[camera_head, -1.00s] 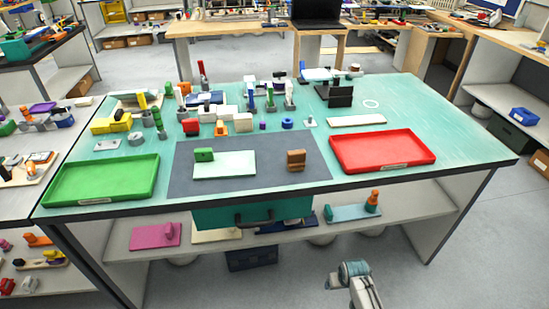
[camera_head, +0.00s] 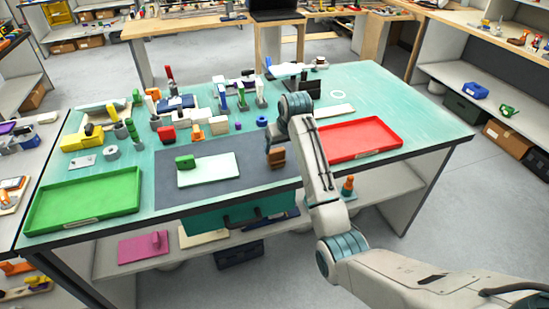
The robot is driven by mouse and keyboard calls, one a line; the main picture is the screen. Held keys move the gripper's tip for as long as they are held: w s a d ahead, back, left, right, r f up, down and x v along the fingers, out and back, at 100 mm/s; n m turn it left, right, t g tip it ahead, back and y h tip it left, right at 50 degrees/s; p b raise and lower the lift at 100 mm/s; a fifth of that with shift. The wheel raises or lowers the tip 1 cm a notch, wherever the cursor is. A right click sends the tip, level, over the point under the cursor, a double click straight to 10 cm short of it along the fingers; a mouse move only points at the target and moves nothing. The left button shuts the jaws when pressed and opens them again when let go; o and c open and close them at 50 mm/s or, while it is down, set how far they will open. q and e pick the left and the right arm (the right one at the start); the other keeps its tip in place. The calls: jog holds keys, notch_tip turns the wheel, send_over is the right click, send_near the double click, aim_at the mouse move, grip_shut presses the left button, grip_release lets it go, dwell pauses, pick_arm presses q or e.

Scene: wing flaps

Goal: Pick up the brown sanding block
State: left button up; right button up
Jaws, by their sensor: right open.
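The brown sanding block (camera_head: 277,160) stands on the dark grey mat (camera_head: 225,197), near the mat's right side. My right arm reaches in from the lower right, and its gripper (camera_head: 276,147) is down at the block and hides its upper part. The jaws are open; the fingers are too small to tell whether they straddle the block or touch it. My left gripper is not in view.
A pale panel (camera_head: 214,172) with a green block (camera_head: 185,162) lies left on the mat. A green tray (camera_head: 85,203) is at left; a red tray (camera_head: 357,138), partly behind my arm, is at right. Several coloured parts crowd the table's back.

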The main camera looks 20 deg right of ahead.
aim_at(277, 151)
jog(key=x, duration=0.2)
jog(key=p+x, duration=0.1)
jog(key=x, duration=0.1)
jog(key=shift+w+a, duration=0.2)
jog(key=shift+w, duration=0.2)
jog(key=shift+w+f, duration=0.15)
jog(key=shift+f, duration=0.1)
jog(key=shift+w+a+f+p, duration=0.1)
jog(key=shift+w+f+p, duration=0.15)
jog(key=shift+f+p, duration=0.3)
jog(key=p+x, duration=0.1)
jog(key=x, duration=0.2)
jog(key=shift+w, duration=0.1)
jog(key=shift+w+f, duration=0.2)
jog(key=shift+f, duration=0.25)
jog(key=c, duration=1.1)
jog(key=shift+r, duration=0.2)
